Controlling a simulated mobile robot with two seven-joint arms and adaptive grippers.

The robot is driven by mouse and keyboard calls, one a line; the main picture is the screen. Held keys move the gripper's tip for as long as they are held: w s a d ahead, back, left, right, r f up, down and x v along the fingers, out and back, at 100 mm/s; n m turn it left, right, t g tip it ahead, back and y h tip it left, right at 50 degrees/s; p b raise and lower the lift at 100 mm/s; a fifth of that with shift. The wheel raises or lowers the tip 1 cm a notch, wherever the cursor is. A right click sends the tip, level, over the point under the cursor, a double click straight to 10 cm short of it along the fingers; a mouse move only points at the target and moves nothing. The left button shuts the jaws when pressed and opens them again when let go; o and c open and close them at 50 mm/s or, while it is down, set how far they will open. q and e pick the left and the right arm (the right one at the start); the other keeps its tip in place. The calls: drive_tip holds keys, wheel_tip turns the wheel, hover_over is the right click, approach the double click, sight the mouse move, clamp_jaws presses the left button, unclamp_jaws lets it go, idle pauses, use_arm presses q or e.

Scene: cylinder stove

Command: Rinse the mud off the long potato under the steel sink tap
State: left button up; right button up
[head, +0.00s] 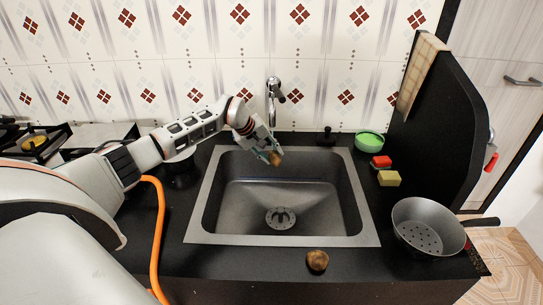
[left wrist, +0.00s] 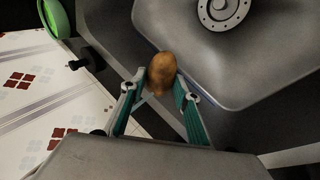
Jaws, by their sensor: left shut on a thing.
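My left gripper (head: 264,152) is shut on a brown potato (head: 275,158), held over the back part of the steel sink (head: 370,215). In the left wrist view the potato (left wrist: 162,72) sits between the two teal-padded fingertips (left wrist: 158,88), with the sink and its drain beyond. The steel tap (head: 273,90) stands on the wall side just behind the gripper, and no water stream shows. Another rounder brown potato (head: 317,261) with darker patches lies on the counter in front of the sink. My right gripper is not in view.
A colander (head: 428,226) stands right of the sink, its handle past the counter edge. A stove (head: 60,145) is at left. The sink basin is empty.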

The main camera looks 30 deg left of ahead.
use_arm(q)
drive_tip(key=shift+d, duration=0.1)
idle(0.3)
drive_tip(key=shift+w, duration=0.1)
drive_tip(key=shift+w+d, duration=0.25)
drive_tip(key=shift+d, duration=0.15)
drive_tip(key=shift+a, duration=0.15)
drive_tip(key=shift+s+a, duration=0.35)
drive_tip(key=shift+w+d, duration=0.1)
drive_tip(key=shift+d, duration=0.05)
drive_tip(key=shift+w+d, duration=0.25)
drive_tip(key=shift+d, duration=0.15)
idle(0.4)
